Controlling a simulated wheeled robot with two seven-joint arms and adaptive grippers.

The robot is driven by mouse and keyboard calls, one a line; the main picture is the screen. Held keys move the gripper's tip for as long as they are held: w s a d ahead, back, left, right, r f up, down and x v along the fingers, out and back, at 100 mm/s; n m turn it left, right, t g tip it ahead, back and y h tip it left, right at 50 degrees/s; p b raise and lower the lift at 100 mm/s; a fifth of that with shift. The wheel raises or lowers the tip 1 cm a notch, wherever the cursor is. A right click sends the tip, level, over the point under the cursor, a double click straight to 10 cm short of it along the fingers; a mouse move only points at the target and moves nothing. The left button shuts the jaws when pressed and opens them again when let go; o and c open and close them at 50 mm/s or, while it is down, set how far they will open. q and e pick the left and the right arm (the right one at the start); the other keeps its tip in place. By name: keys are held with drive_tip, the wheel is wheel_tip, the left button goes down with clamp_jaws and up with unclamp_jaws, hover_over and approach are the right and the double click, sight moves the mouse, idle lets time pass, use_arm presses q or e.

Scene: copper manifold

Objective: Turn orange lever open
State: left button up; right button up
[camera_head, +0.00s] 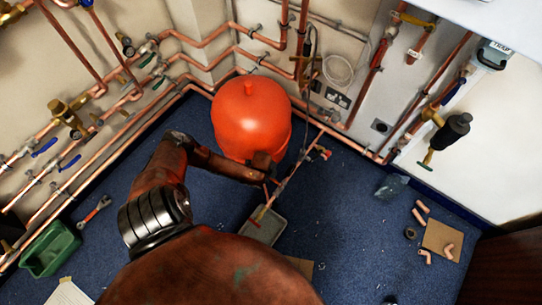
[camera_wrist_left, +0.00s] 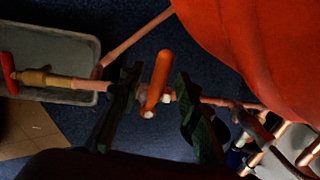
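The orange lever (camera_wrist_left: 157,80) shows in the left wrist view on a thin copper pipe (camera_wrist_left: 225,102), standing across the pipe's line. My left gripper (camera_wrist_left: 158,108) is open, with one dark finger on each side of the lever and visible gaps between. In the head view my left gripper (camera_head: 268,180) is low beside the front of the red tank (camera_head: 250,115), over the pipe; the lever is too small and partly covered there to make out clearly. My right gripper is not in view.
The red tank also fills the upper right of the left wrist view (camera_wrist_left: 255,45), close to my gripper. A grey tray (camera_head: 270,222) lies under the pipe's near end, by a red-handled valve (camera_wrist_left: 30,77). Copper pipes run along the walls.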

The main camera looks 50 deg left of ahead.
use_arm(q)
drive_tip(key=shift+c, duration=0.6)
clamp_jaws()
idle(0.3)
